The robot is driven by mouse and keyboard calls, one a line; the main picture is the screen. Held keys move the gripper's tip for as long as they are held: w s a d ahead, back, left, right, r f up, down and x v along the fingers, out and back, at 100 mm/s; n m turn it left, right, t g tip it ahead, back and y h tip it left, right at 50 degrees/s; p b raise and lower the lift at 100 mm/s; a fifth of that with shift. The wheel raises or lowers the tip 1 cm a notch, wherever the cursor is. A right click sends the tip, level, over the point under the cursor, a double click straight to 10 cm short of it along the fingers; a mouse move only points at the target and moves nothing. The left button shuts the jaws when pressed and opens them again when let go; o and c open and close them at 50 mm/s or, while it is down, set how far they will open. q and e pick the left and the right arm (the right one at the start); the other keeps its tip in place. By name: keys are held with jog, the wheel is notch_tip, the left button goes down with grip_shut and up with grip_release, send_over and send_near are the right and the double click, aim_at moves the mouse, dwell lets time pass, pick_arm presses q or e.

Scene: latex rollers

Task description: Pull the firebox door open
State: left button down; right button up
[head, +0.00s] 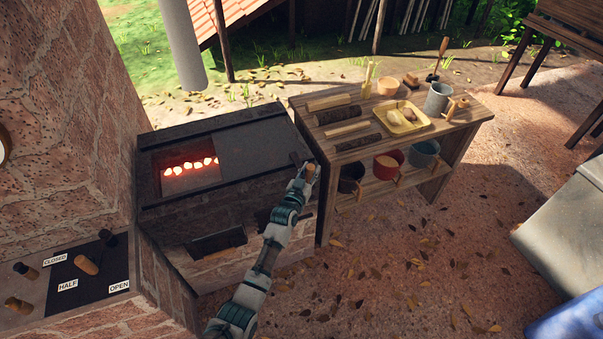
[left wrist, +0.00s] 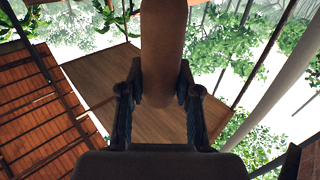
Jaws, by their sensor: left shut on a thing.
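The brick firebox (head: 228,210) has a dark metal top with an opening on its left side, where glowing coals (head: 190,168) show. A flat dark plate, which looks like the firebox door (head: 255,148), covers the top to the right of the opening. My left gripper (head: 308,174) is at the firebox's right front corner, shut on a brown wooden handle (head: 310,169). In the left wrist view the handle (left wrist: 162,60) stands between both fingers. How the handle joins the door is partly hidden by the gripper. My right gripper is not in view.
A wooden bench (head: 345,150) with firewood, a yellow tray (head: 402,118) and several pots stands close to the right of my gripper. A lever panel (head: 85,275) marked CLOSED, HALF and OPEN is at left. The ground (head: 400,270) in front is clear apart from leaves.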

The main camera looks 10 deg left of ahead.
pick_arm(q)
jog(key=shift+w+d+f, duration=0.1)
jog(key=shift+w+d, duration=0.4)
jog(key=shift+d, duration=0.15)
jog(key=c, duration=1.2)
grip_release()
jog(key=shift+s+a, duration=0.1)
jog(key=shift+a, duration=0.15)
jog(key=o, duration=0.4)
jog(key=shift+a, duration=0.2)
jog(key=shift+d, duration=0.3)
jog(key=shift+s, duration=0.4)
jog(key=s, duration=0.3)
jog(key=s+a, duration=0.1)
jog(key=s, duration=0.3)
jog(key=s+a, duration=0.1)
jog(key=s, duration=0.2)
jog(key=shift+s+a+f, duration=0.1)
jog(key=shift+s+a, duration=0.1)
jog(key=shift+s, duration=0.2)
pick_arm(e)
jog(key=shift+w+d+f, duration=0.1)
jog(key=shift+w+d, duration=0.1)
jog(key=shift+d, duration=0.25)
pick_arm(q)
jog(key=shift+a, duration=0.15)
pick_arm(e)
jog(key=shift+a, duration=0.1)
